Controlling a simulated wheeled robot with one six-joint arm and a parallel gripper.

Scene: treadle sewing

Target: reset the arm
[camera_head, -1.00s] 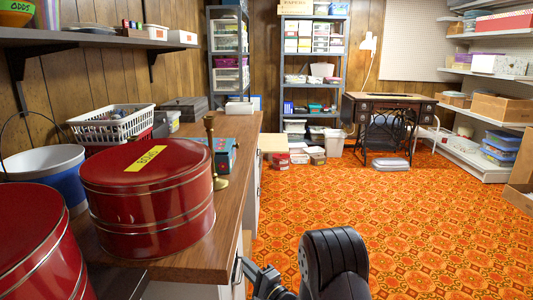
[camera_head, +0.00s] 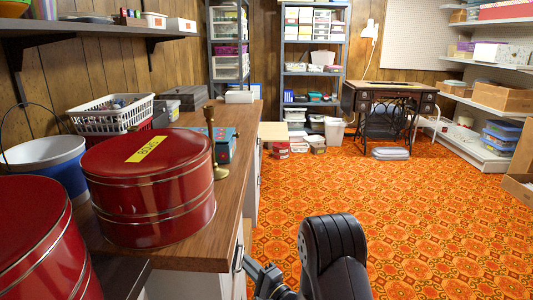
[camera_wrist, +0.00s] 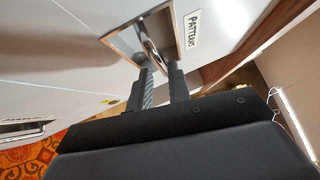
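My gripper shows in the wrist view (camera_wrist: 162,78) with its two fingers spaced apart. The fingertips are at a metal drawer handle (camera_wrist: 150,47) set in a recessed plate on a white drawer front. The lower end of the handle reaches toward the gap between the fingers; I cannot tell whether they touch it. In the head view, my arm is low in the picture, right of the counter's drawers, and the fingertips are hard to make out.
A wooden counter (camera_head: 190,258) runs along the left, with a large red tin (camera_head: 150,205), a brass candlestick (camera_head: 213,145) and a white basket (camera_head: 108,115). Orange patterned floor (camera_head: 420,220) is open to the right. A treadle sewing table (camera_head: 390,98) stands at the back.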

